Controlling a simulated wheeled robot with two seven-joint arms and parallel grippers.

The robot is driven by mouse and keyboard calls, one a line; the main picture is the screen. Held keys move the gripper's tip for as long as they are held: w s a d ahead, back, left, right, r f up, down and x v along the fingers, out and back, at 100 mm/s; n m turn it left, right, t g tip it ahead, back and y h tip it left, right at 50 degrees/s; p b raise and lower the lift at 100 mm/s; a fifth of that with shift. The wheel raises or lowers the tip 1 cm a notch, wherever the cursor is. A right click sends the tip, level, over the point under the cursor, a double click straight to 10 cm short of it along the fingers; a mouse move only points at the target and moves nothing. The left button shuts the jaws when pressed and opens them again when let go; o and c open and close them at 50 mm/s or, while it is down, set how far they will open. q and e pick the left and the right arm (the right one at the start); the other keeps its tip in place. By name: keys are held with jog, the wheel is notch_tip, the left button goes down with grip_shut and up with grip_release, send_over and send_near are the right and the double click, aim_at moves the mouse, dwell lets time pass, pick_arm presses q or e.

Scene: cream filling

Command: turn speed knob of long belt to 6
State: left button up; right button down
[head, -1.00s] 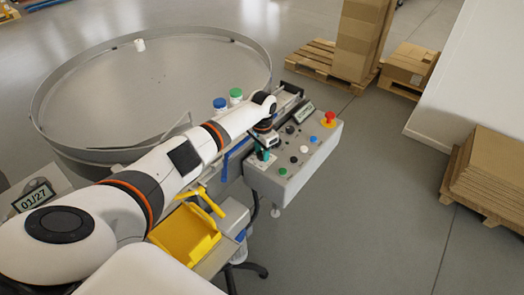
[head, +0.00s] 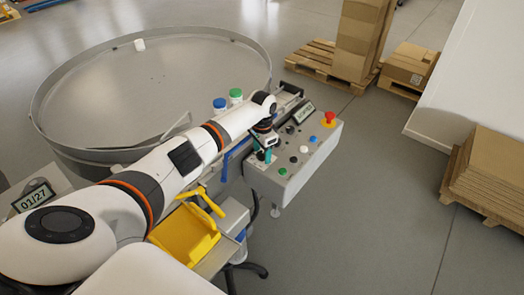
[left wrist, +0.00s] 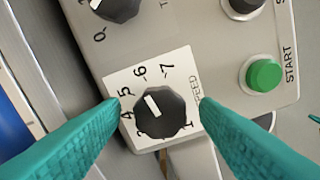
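The dark speed knob (left wrist: 160,113) sits on a white dial plate (left wrist: 116,84) with numbers around it and the word SPEED beside it. In the head view the left gripper (head: 264,156) is over the near left part of the grey control box (head: 262,184), and I cannot make out the knob there.
The green START button (left wrist: 264,74) and another dark knob (left wrist: 116,6) are close by. A red emergency button (head: 329,117) is on the box's far corner. A large round table (head: 100,90) stands left of the box, and a yellow tray (head: 184,236) is in front.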

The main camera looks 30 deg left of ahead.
aim_at(262, 153)
pick_arm(q)
notch_tip(262, 153, up, 12)
jog(key=b, duration=0.2)
dwell(0.4)
dwell(0.5)
